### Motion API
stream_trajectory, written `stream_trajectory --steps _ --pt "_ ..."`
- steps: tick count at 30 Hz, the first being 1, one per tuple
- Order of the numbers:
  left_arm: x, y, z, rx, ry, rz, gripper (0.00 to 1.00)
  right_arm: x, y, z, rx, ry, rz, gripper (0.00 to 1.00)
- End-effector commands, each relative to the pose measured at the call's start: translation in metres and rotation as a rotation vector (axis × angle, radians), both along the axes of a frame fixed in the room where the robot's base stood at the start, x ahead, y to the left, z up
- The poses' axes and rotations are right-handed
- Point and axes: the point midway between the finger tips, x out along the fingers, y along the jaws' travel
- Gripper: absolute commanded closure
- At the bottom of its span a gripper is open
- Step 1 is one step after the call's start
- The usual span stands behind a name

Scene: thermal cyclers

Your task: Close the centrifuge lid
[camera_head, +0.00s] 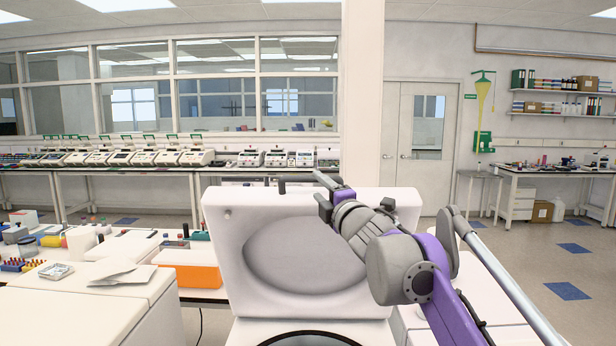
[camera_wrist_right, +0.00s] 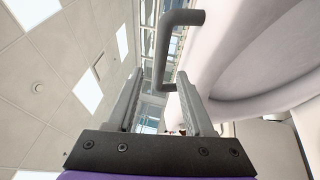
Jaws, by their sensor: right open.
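The centrifuge lid (camera_head: 222,240) stands raised in the head view, its white inner side with a round grey pad (camera_head: 300,255) facing me. Below it is the white centrifuge body with the dark rim of its bowl (camera_head: 310,339), partly cut off by the frame. My right gripper (camera_head: 325,184) is at the lid's top edge, right of centre. In the right wrist view my right gripper (camera_wrist_right: 160,80) is open, and the dark grey lid handle (camera_wrist_right: 163,45) lies ahead of and partly between its fingers. Whether they touch it is unclear. My left gripper is not in view.
An orange box (camera_head: 190,275) and lab supplies stand on the bench left of the centrifuge. A white machine (camera_head: 105,310) is at the front left. A row of thermal cyclers (camera_head: 120,157) lines the back bench. Open floor (camera_head: 555,265) lies to the right.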

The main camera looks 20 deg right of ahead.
Motion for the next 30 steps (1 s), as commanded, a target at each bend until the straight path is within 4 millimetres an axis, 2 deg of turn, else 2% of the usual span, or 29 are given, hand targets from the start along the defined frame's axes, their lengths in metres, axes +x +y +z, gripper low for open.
stream_trajectory --steps 3,10,15,23,30 --pt "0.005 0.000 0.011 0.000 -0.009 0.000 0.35 0.023 0.003 0.008 0.001 -0.003 0.000 0.48" --pt "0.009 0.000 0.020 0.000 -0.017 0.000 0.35 0.052 0.006 0.011 0.002 -0.002 -0.001 0.48" --pt "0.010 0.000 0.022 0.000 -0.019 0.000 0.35 0.060 0.007 0.011 0.002 -0.001 -0.001 0.48" --pt "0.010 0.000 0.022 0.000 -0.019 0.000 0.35 0.061 0.007 0.010 0.002 0.000 -0.002 0.48" --pt "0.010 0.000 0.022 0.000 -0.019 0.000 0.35 0.060 0.007 0.010 0.003 0.000 -0.001 0.89"
